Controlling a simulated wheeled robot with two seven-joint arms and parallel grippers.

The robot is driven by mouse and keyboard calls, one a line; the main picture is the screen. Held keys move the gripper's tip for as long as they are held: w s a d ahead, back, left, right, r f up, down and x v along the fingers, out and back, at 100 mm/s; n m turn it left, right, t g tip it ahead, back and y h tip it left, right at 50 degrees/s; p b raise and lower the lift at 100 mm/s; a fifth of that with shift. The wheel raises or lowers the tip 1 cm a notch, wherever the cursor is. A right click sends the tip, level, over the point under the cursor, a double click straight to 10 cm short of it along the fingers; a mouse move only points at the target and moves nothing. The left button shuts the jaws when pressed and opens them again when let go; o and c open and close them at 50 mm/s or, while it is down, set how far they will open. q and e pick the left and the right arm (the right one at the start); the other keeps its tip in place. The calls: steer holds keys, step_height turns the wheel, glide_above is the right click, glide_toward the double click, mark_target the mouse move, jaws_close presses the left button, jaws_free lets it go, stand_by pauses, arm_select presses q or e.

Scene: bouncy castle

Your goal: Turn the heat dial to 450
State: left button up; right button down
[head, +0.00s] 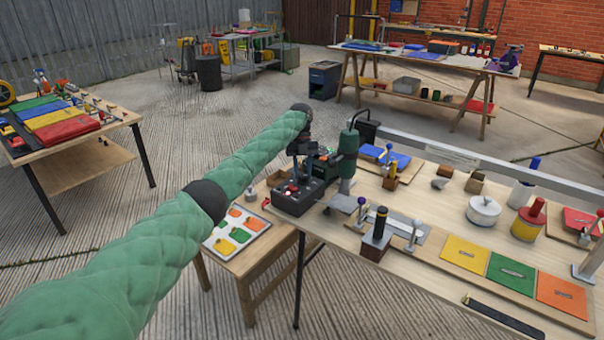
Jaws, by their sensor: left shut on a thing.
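A dark grey control box (296,200) stands at the left end of the long wooden workbench, with a small white and red detail on its top. My left arm comes in from the left in a green padded sleeve. My left gripper (304,160) is black, points down at the back of the box top and is shut on what appears to be the heat dial. The dial itself and its numbers are hidden or too small to read. A green and black upright tool (348,160) stands just right of the gripper. My right gripper is not in view.
The workbench (440,215) also bears a black-handled block (376,235), a white lidded pot (483,210), a red-topped can (529,220) and yellow, green and orange panels. A low table (222,262) with a picture sheet (237,232) stands left of the box.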

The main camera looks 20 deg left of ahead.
arm_select(q)
steer(key=shift+d+r+m+y+p, duration=0.15)
steer(key=shift+m+y+p, duration=0.3)
steer(key=shift+m, duration=0.65)
steer(key=shift+m+y+p, duration=0.3)
steer(key=shift+m+y, duration=0.05)
steer(key=shift+m, duration=0.55)
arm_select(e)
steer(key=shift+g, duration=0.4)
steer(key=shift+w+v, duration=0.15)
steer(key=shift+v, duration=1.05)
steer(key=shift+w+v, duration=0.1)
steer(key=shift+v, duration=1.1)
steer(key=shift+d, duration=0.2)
arm_select(q)
steer(key=o, duration=1)
steer(key=shift+f, duration=0.2)
steer(key=shift+c, duration=0.2)
steer(key=shift+w+r, duration=0.1)
steer(key=shift+r, duration=0.05)
steer(key=v, duration=0.7)
steer(key=shift+w+r, duration=0.2)
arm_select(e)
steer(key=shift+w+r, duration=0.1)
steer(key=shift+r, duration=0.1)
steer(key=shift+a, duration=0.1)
